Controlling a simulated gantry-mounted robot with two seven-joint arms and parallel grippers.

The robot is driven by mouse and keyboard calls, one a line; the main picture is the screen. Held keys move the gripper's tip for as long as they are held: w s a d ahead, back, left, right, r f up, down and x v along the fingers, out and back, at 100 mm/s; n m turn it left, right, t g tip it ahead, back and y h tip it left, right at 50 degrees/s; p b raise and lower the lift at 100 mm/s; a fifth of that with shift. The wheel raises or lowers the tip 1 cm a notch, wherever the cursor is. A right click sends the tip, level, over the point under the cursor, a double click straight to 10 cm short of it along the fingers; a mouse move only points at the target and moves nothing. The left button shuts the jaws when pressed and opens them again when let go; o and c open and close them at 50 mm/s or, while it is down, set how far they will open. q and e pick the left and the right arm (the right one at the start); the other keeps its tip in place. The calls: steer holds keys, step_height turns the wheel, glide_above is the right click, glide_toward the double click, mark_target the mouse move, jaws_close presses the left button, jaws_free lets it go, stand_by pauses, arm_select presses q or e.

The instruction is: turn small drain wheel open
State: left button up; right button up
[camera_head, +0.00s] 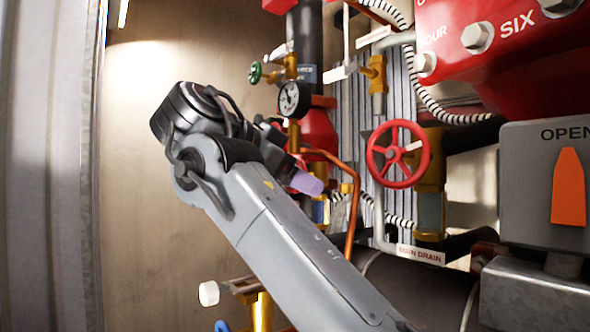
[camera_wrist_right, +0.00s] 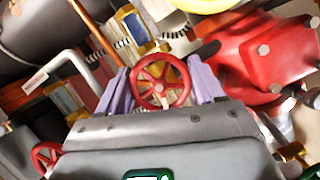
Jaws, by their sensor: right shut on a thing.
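My right gripper (camera_head: 308,183) reaches in at the middle of the head view, with one purple fingertip showing beside the pipework. In the right wrist view, its two purple fingers (camera_wrist_right: 162,88) stand on either side of a small red spoked wheel (camera_wrist_right: 161,70), shut on its rim. My arm hides this small wheel in the head view. A larger red wheel (camera_head: 398,153) sits to the right of the gripper, apart from it, above a white "MAIN DRAIN" label (camera_head: 420,255). My left gripper is in neither view.
A pressure gauge (camera_head: 291,99) and a green-handled valve (camera_head: 256,72) are above the gripper. A copper pipe (camera_head: 352,200) runs close to the fingertip. A grey box (camera_head: 520,185) marked "OPEN" and a red bolted housing (camera_head: 505,55) crowd the right. A bare panel (camera_head: 135,220) lies left.

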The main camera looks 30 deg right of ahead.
steer(key=shift+r+n, duration=0.1)
steer(key=shift+n, duration=0.3)
steer(key=o, duration=0.7)
